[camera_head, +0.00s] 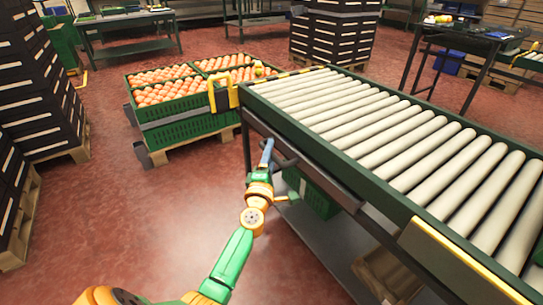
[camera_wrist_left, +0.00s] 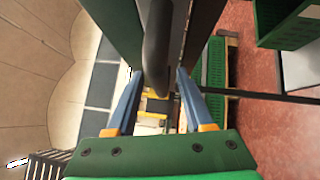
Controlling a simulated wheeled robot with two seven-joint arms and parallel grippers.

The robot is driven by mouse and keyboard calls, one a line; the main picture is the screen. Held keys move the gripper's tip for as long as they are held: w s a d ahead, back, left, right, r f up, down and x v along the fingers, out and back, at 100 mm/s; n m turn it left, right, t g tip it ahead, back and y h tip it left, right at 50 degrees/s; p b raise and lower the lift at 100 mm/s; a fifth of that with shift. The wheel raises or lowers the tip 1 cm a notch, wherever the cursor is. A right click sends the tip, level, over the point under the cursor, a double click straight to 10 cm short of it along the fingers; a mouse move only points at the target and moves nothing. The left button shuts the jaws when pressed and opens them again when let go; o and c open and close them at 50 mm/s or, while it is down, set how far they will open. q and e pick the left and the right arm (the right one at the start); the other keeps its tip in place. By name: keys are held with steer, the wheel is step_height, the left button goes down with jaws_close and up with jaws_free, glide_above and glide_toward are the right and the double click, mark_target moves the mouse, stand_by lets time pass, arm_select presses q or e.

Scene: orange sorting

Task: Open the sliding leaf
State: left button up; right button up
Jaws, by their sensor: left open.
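A grey leaf (camera_head: 327,183) runs along the near side of the roller conveyor, just under its green frame. A dark bar handle (camera_head: 287,161) sits at the leaf's left part. My left gripper (camera_head: 267,150) is at this handle. In the left wrist view, the two blue fingers of my left gripper (camera_wrist_left: 160,100) are apart, and the dark handle bar (camera_wrist_left: 157,50) stands between them. I cannot tell whether either finger touches the bar. My right gripper is not in view.
The roller conveyor (camera_head: 365,118) fills the right side. Green crates of oranges (camera_head: 185,132) stand on a pallet beyond its left end. A green crate (camera_head: 318,200) sits under the conveyor. Dark crate stacks (camera_head: 40,90) stand at left. The red floor between is clear.

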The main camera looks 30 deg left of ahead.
arm_select(q)
jaws_close()
stand_by(1.3)
